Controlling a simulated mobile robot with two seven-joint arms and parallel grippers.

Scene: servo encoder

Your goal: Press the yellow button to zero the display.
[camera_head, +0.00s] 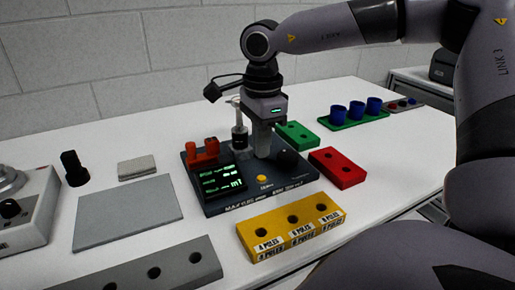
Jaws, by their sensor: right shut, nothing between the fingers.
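The dark encoder tester (228,202) sits on the white table in the middle of the view. Its yellow button (261,178) is on the top face, to the right of the lit display (222,180) with green text. My right gripper (263,155) points down above the tester, just behind the yellow button in the picture. Its fingers are shut with nothing between them. I cannot tell whether the fingertips touch the tester's top. A dark round knob (288,158) is just right of the fingers. My left gripper is not in view.
A yellow block (272,233) with holes is in front of the tester, a red block (338,168) to its right, a green block (297,135) behind. A grey mat (127,212) lies left.

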